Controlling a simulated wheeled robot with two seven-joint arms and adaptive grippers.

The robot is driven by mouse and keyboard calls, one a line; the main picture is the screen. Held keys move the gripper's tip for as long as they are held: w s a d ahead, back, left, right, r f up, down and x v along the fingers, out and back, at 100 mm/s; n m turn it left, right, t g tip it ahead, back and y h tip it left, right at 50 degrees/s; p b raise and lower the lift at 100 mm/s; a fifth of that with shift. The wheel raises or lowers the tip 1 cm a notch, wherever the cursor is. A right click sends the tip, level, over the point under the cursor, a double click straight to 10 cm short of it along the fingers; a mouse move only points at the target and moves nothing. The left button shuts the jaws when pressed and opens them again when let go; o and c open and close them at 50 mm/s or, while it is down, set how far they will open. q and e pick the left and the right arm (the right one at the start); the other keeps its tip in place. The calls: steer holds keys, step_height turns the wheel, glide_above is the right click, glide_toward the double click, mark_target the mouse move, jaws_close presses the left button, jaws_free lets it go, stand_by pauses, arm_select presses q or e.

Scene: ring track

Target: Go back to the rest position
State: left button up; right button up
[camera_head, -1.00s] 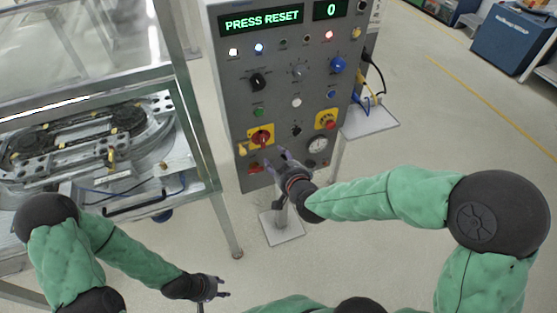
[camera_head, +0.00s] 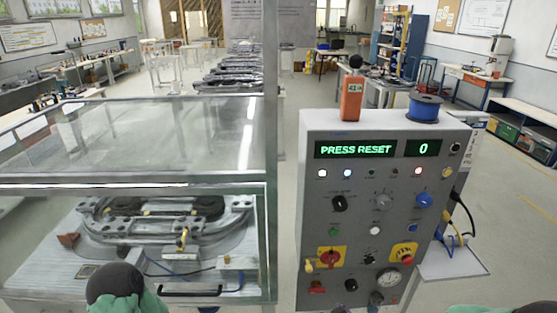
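The grey control panel (camera_head: 312,222) stands upright right of centre. Its green display (camera_head: 355,149) reads PRESS RESET, and the small display (camera_head: 423,148) beside it reads 0. A red rotary switch on a yellow plate (camera_head: 331,258) and a red mushroom button (camera_head: 407,260) are on its lower half. Neither of my grippers can be made out; they are below the picture's edge or too cut off to tell. Part of my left arm (camera_head: 120,285) shows at the bottom left, and green bits of my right arm (camera_head: 478,309) show at the bottom right.
A glass-covered machine frame (camera_head: 225,189) with a ring track (camera_head: 170,228) inside stands left of the panel. An orange handheld device (camera_head: 351,98) and a blue spool (camera_head: 423,107) sit on the panel's top. Workbenches and shelves line the room behind. Floor is clear at far right.

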steer(key=s+a+f+m+g+y, duration=0.1)
steer(key=s+a+f+g, duration=0.2)
steer(key=s+f, duration=0.6)
steer(key=s+a+f+m+g+y, duration=0.1)
steer(key=s+a+f+g, duration=0.2)
steer(key=f, duration=1.1)
steer(key=s+g, duration=0.3)
steer(key=s, duration=0.3)
steer(key=shift+s+a, duration=0.2)
steer(key=shift+a, duration=0.05)
